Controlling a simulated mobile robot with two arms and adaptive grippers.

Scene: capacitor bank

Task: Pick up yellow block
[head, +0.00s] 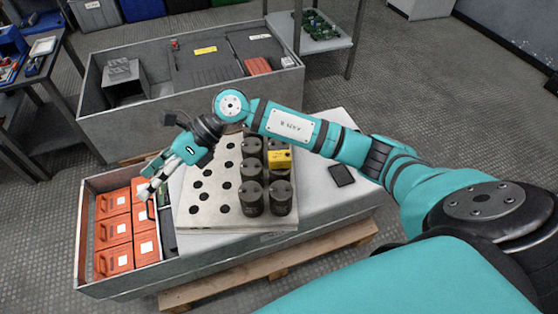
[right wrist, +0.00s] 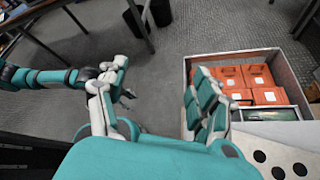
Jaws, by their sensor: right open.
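The yellow block (head: 279,159) rests on top of the dark cylindrical capacitors in the right part of the light plate with holes (head: 214,212). My right gripper (head: 152,184) is open and empty. It hangs left of the plate in the head view, above the crate of orange boxes and well away from the block. In the right wrist view its fingers (right wrist: 155,105) are spread wide, with nothing between them. The block does not show in that view.
An open crate (head: 82,235) holds several orange boxes (head: 110,229) left of the plate. A dark flat device (head: 341,175) lies on the grey surface right of the capacitors. A large grey bin (head: 190,120) stands behind. My right arm spans above the work area.

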